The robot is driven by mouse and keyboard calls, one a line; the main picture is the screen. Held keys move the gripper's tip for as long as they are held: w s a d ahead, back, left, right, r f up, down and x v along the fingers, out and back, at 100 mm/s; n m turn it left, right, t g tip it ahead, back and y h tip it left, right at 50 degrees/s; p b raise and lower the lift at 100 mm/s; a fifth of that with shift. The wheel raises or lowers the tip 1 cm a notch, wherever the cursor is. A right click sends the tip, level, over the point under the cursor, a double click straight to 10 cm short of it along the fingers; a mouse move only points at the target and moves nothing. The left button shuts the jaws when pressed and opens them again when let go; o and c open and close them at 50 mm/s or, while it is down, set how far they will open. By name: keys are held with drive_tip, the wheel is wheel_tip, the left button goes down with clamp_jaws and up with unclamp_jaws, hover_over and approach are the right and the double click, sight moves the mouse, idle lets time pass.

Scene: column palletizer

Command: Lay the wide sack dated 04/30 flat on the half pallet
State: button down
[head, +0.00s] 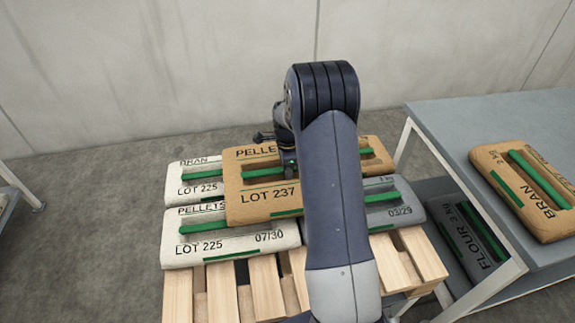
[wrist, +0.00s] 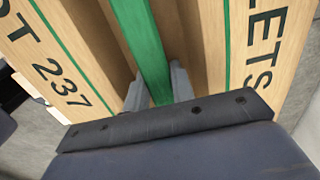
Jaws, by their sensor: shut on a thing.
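A wide brown sack (head: 262,190) marked PELLETS and LOT 237 is over the other sacks on the half pallet (head: 263,287); its date is hidden behind my arm. My gripper (wrist: 158,88) is shut on the green handle strip along its middle; in the wrist view the brown sack (wrist: 50,55) fills both sides of the fingers. The sack looks about level. I cannot tell whether it touches the sacks below. The pallet is light wood slats, bare at the near side.
White sacks BRAN LOT 225 (head: 190,190) and PELLETS 07/30 (head: 205,246) lie on the pallet's left. A grey sack dated 03/29 (head: 400,211) lies right. A grey table (head: 450,120) at right holds a brown BRAN sack (head: 500,190); a grey FLOUR sack (head: 463,243) lies below.

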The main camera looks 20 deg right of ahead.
drive_tip(key=shift+w+f+b, duration=0.15)
drive_tip(key=shift+f+b, duration=0.1)
drive_tip(key=shift+b, duration=0.05)
idle(0.5)
drive_tip(key=c, duration=1.6)
unclamp_jaws()
drive_tip(key=shift+f, duration=0.3)
drive_tip(key=shift+c, duration=0.2)
drive_tip(key=o, duration=0.4)
drive_tip(key=shift+s, duration=0.2)
drive_tip(key=shift+o, duration=0.2)
drive_tip(key=shift+r, duration=0.15)
wheel_tip(320, 180, up, 13)
drive_tip(key=p, duration=0.2)
drive_tip(key=shift+p, duration=0.3)
wheel_tip(320, 180, down, 13)
drive_tip(key=b, duration=0.2)
drive_tip(key=shift+b, duration=0.4)
drive_tip(key=shift+r, duration=0.25)
